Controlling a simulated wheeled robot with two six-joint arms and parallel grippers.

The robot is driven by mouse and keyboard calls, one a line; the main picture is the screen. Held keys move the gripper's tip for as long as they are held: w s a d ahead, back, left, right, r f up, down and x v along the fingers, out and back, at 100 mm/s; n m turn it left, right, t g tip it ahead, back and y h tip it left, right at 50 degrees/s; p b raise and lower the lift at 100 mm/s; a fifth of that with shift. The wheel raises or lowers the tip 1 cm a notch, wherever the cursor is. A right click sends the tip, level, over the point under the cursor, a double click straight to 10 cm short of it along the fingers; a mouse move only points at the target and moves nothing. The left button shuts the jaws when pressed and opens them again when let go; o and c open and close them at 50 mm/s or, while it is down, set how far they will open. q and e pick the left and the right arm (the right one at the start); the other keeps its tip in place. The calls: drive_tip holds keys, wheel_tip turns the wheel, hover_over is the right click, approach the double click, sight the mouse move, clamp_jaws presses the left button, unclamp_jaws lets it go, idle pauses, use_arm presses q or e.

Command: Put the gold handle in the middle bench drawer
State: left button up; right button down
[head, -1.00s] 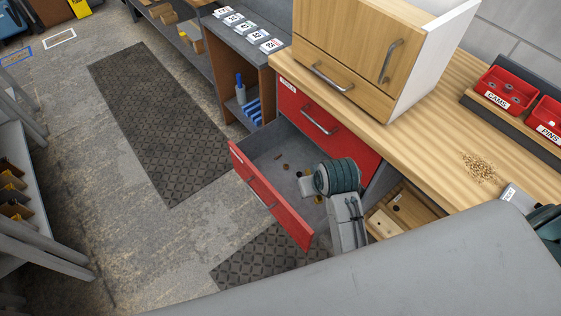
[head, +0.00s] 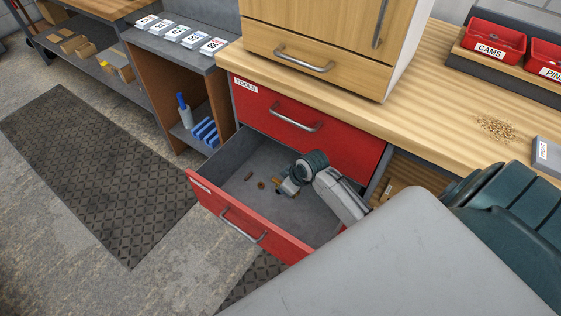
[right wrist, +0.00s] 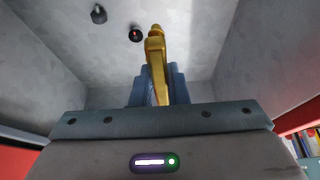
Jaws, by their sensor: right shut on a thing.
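The open red bench drawer (head: 235,222) is below the closed red drawer labelled TOOLS (head: 315,128). My right gripper (head: 281,187) reaches down into the open drawer. In the right wrist view the right gripper (right wrist: 158,80) is shut on the gold handle (right wrist: 156,55), which sticks out beyond the fingers above the grey drawer floor. In the head view the handle is small and mostly hidden by the gripper. I cannot tell whether it touches the floor. My left gripper is not in view.
Small parts (head: 249,177) lie on the drawer floor. A wooden cabinet (head: 318,40) stands on the bench top (head: 440,120), with red bins (head: 495,42) at the right. An open shelf unit (head: 165,95) stands left of the drawers. A dark mat (head: 100,170) covers the floor.

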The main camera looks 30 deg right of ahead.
drive_tip(key=f, duration=0.3)
drive_tip(key=f+b, duration=0.1)
drive_tip(key=f, duration=0.3)
drive_tip(key=d+f, duration=0.1)
drive_tip(key=f, duration=0.3)
drive_tip(key=shift+w+d+b, duration=0.1)
drive_tip(key=shift+w+b, duration=0.05)
drive_tip(key=shift+b, duration=0.2)
drive_tip(key=shift+f, duration=0.3)
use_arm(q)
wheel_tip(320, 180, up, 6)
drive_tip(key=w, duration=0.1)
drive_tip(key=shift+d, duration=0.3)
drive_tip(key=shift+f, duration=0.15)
use_arm(e)
drive_tip(key=shift+f, duration=0.15)
drive_tip(key=c, duration=1.4)
unclamp_jaws()
